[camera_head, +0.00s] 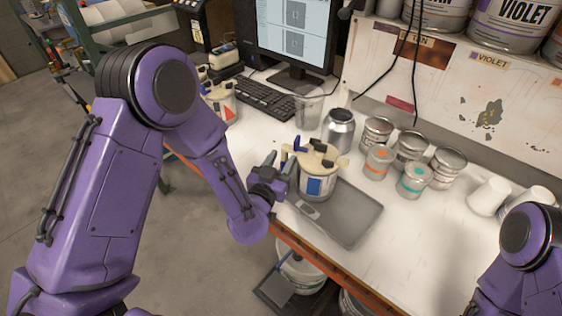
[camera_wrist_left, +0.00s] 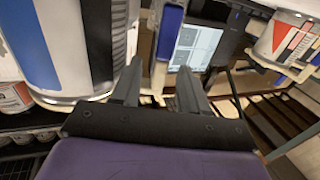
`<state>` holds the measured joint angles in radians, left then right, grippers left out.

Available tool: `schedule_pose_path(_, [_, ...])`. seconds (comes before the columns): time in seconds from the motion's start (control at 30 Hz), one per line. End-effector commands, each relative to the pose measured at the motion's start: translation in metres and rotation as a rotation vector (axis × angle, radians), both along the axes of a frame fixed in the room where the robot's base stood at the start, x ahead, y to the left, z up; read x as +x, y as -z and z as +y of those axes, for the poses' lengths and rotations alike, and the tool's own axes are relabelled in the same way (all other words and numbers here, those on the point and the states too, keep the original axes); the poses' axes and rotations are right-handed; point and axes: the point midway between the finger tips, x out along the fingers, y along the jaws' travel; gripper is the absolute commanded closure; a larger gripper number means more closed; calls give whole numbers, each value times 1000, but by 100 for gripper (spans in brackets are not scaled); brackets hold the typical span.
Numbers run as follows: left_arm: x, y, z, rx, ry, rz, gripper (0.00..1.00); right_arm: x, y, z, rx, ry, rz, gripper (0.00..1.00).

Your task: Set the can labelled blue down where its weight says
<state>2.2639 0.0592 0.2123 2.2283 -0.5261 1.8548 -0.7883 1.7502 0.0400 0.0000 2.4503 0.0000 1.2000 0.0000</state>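The can with the blue label (camera_head: 316,186) has a cream lid fitting with dark blue handles and looks upright over the grey tray-like scale (camera_head: 352,222). Whether its base touches the scale is hard to tell. In the left wrist view the can's white side with a blue band (camera_wrist_left: 42,45) fills the upper left. My left gripper (camera_head: 284,172) is beside the can's left side. In its wrist view the two fingers (camera_wrist_left: 158,85) stand apart, with a blue lever and cream piece showing in the gap; contact is unclear. My right gripper is out of view.
A similar can with a red triangle (camera_head: 222,103) stands by the keyboard (camera_head: 264,98). Several metal cans, a clear beaker (camera_head: 308,110) and white cups (camera_head: 488,196) stand behind and right of the scale. The bench (camera_head: 420,245) is clear at front right. Buckets are below its edge.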

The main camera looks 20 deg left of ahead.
Motion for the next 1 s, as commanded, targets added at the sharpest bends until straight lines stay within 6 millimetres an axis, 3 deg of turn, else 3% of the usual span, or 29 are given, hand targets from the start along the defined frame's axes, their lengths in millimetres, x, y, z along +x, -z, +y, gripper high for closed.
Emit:
schedule_pose_path(0.17, [-8, 2, -1, 0, 2, 0, 56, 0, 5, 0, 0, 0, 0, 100])
schedule_pose_path(0.37, [-56, 6, 1, 3, 4, 0, 56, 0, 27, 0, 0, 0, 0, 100])
schedule_pose_path(0.5, [-93, -6, 2, 7, 6, 7, 56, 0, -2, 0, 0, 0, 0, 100])
schedule_pose_path(0.6, [-106, -6, 2, 8, 3, 6, 56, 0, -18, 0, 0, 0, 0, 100])
schedule_pose_path(0.8, [-120, -2, 3, 1, 1, 1, 56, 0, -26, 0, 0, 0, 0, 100])
schedule_pose_path(1.0, [-121, 1, 4, -1, -2, 4, 56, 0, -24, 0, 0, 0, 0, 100])
